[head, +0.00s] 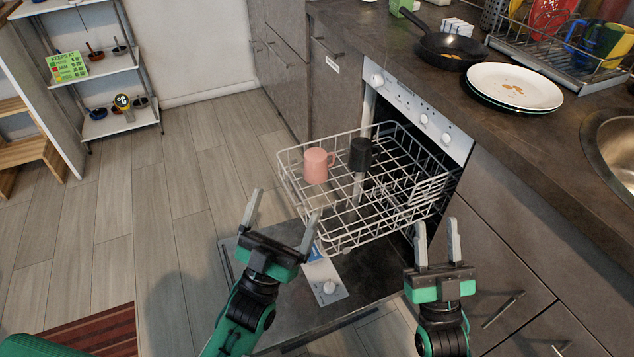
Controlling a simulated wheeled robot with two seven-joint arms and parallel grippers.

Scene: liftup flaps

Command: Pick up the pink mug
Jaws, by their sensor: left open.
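The pink mug (316,166) stands in the white wire dishwasher rack (345,232), near its left side, with its handle to the right. My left gripper (283,208) is open and empty. It is in front of the rack's left part, below the mug in the picture and apart from it. My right gripper (437,225) is open and empty, near the right front side of the rack, well away from the mug.
A black object with a pale stem (360,157) is in the rack just right of the mug. The open dishwasher door (370,275) lies below the rack. The counter (540,140) is on the right, holding plates (514,84) and a pan (450,48).

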